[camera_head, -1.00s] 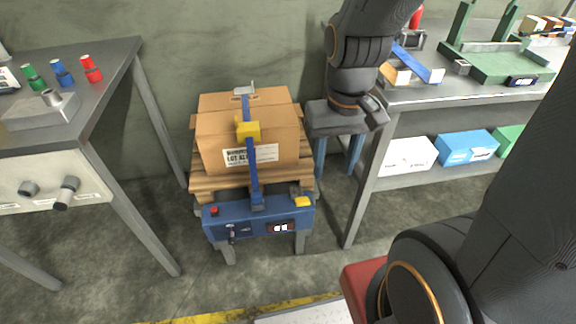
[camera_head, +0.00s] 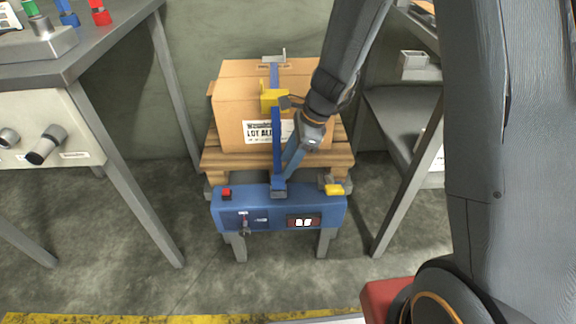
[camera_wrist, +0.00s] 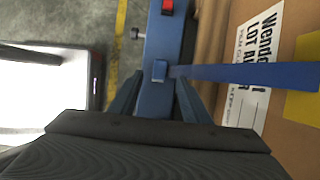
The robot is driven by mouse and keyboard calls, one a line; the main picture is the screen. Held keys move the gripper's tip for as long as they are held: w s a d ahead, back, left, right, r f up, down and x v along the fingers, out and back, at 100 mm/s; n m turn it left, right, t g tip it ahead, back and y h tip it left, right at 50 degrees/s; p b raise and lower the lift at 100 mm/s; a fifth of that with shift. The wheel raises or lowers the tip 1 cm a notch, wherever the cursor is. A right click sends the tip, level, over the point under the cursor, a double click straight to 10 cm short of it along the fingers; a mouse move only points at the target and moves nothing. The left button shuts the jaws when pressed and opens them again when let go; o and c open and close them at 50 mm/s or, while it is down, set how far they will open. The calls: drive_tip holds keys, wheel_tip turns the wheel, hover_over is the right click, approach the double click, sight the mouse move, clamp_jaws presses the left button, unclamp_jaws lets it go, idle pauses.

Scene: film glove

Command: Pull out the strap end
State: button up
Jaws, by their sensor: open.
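A cardboard box (camera_head: 235,105) sits on a wooden pallet stand. A blue strap (camera_head: 276,135) runs from a metal bracket behind the box, through a yellow piece (camera_head: 273,98), down to a small blue fitting (camera_head: 279,190) on a blue control unit (camera_head: 232,207). In the wrist view the strap (camera_wrist: 250,74) meets this fitting (camera_wrist: 160,69). A separate loose strap end cannot be made out. My gripper (camera_head: 288,165) is low in front of the box, beside the strap and just above the unit. In the wrist view its open fingers (camera_wrist: 158,98) point at the fitting, with nothing visibly held.
A grey workbench (camera_head: 100,45) stands left and another bench right.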

sight(279, 177)
drive_tip(key=shift+b+x, duration=1.1)
drive_tip(key=shift+x, duration=2.8)
clamp_jaws()
